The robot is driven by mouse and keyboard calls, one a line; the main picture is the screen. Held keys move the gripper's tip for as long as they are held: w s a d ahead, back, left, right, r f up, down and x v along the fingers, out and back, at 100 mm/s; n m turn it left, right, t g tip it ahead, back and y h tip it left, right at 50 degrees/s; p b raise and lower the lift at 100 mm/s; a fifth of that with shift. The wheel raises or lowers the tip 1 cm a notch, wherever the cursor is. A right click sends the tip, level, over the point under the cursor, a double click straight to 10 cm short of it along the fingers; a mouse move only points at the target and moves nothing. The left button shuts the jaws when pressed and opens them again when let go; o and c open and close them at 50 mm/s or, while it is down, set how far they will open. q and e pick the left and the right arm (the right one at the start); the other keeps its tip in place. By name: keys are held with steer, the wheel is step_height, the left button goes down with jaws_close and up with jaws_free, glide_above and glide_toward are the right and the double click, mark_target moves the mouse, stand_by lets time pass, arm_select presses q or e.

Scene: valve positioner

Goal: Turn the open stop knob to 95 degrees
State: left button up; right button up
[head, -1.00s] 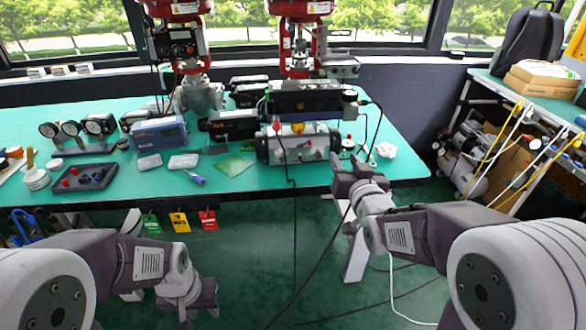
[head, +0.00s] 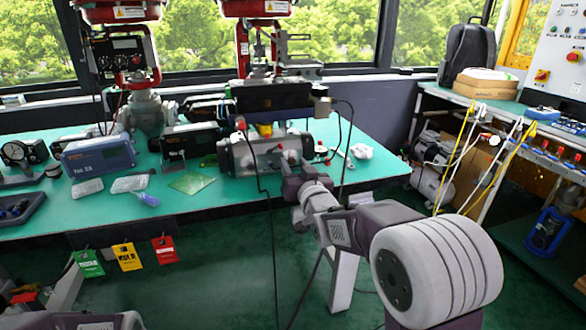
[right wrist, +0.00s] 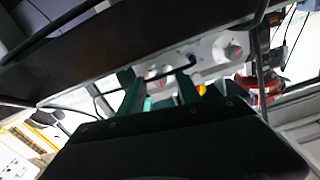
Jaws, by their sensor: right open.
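Contact cannot be told. My left gripper is out of view.
A blue-grey instrument box (head: 98,155), clear cases (head: 130,183) and a green card (head: 191,183) lie left on the table (head: 225,193). Black cables hang down in front of the table edge. A side bench (head: 450,100) stands at right.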

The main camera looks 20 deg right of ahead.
steer(key=shift+w, duration=0.6)
jaws_close()
steer(key=shift+n, duration=0.3)
steer(key=n+b, duration=0.1)
steer(key=n, duration=0.1)
steer(key=shift+n, duration=0.4)
steer(key=n+b, duration=0.1)
steer(key=n, duration=0.2)
steer(key=shift+n, duration=0.3)
steer(key=n+b, duration=0.1)
steer(key=n, duration=0.5)
steer(key=shift+b, duration=0.3)
